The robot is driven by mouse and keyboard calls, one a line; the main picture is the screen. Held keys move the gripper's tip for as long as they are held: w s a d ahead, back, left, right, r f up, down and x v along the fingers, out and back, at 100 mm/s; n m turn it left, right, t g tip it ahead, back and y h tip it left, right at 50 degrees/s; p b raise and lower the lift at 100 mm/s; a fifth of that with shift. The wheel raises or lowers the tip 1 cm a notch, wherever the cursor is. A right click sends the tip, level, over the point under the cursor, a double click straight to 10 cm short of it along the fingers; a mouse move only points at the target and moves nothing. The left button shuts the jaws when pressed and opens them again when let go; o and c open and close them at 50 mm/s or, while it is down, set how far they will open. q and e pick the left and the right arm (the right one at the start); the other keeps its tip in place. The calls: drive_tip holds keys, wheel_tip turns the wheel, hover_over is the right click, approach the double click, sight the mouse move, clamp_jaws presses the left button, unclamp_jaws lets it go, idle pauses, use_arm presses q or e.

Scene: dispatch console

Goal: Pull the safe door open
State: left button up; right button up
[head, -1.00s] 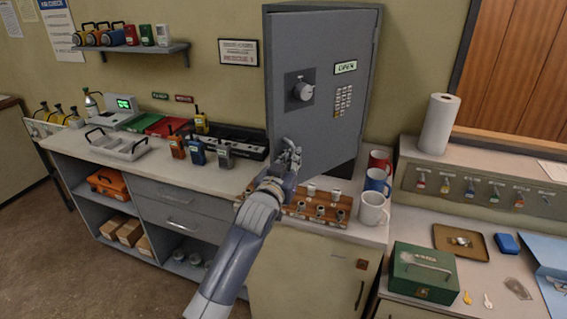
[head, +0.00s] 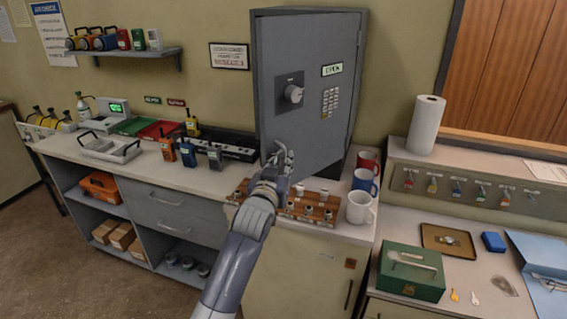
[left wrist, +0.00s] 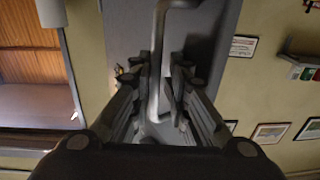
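The grey safe (head: 254,75) stands on the counter against the wall. Its door (head: 310,140) carries a round dial (head: 293,94), a keypad (head: 330,102) and a sign reading OPEN (head: 332,69). The door's lower edge slants, with a dark strip below it; I cannot tell how far ajar it is. My left gripper (head: 280,160) is at the door's lower left and covers most of the handle. In the left wrist view the metal bar handle (left wrist: 157,85) runs between the fingers (left wrist: 161,62), which are closed in around it. My right gripper is not in view.
A wooden rack (head: 310,204) of small stamps sits just below the door, close to my left arm. Red, blue and white mugs (head: 360,208) stand to its right. Radios (head: 190,152) stand left of the safe. A green cash box (head: 411,272) is on the right desk.

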use_arm(q)
drive_tip(key=shift+r, duration=0.1)
drive_tip(key=v, duration=1.2)
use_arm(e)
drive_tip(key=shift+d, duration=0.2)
